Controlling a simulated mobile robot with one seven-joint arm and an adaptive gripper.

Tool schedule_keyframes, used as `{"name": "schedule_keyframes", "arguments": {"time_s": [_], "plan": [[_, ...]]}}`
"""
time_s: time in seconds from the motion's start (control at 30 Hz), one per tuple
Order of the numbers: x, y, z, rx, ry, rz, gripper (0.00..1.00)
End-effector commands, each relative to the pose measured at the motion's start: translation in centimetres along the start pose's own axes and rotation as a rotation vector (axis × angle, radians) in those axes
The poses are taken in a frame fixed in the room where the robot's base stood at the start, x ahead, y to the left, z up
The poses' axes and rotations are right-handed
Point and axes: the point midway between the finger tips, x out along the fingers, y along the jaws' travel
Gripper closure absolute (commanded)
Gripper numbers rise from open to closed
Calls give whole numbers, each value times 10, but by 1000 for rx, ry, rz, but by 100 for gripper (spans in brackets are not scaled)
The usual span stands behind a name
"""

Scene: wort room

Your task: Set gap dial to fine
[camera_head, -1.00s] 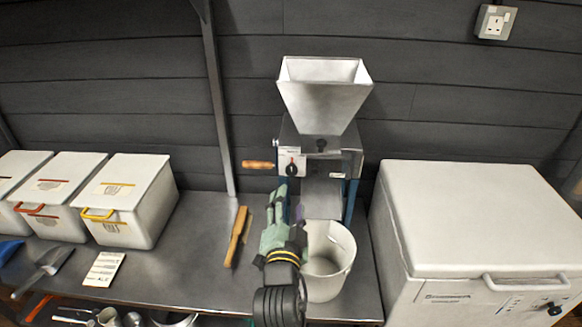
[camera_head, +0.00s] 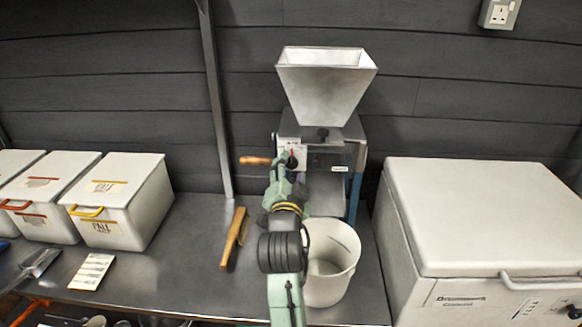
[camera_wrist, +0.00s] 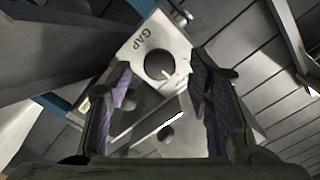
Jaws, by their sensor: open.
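The gap dial (camera_head: 291,161) is a small black knob on the light front plate of the grain mill (camera_head: 322,133), left of centre in the head view. In the wrist view, the plate (camera_wrist: 140,68) reads "GAP", with the dark round dial (camera_wrist: 158,66) below the lettering. The dial's setting cannot be read. My gripper (camera_head: 285,172) is at the plate, just below the dial in the head view, and partly covers the plate's lower part. In the wrist view, my gripper (camera_wrist: 160,88) is open, with its purple-padded fingers either side of the dial and nothing held.
A wooden crank handle (camera_head: 255,161) sticks out left of the plate. A white bucket (camera_head: 345,262) stands under the mill, close right of my arm. A brush (camera_head: 234,238) lies left on the bench. A large white chest (camera_head: 480,220) stands right.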

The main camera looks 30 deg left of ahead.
Motion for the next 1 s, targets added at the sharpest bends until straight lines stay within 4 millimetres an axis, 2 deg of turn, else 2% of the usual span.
{"name": "schedule_keyframes", "arguments": {"time_s": [0.13, 0.43, 1.0], "plan": [[11, 0, 0, 0, 0, 1, 53], [13, 1, 0, 1, 1, 0, 53], [13, 1, 0, 0, 1, 0, 90]]}}
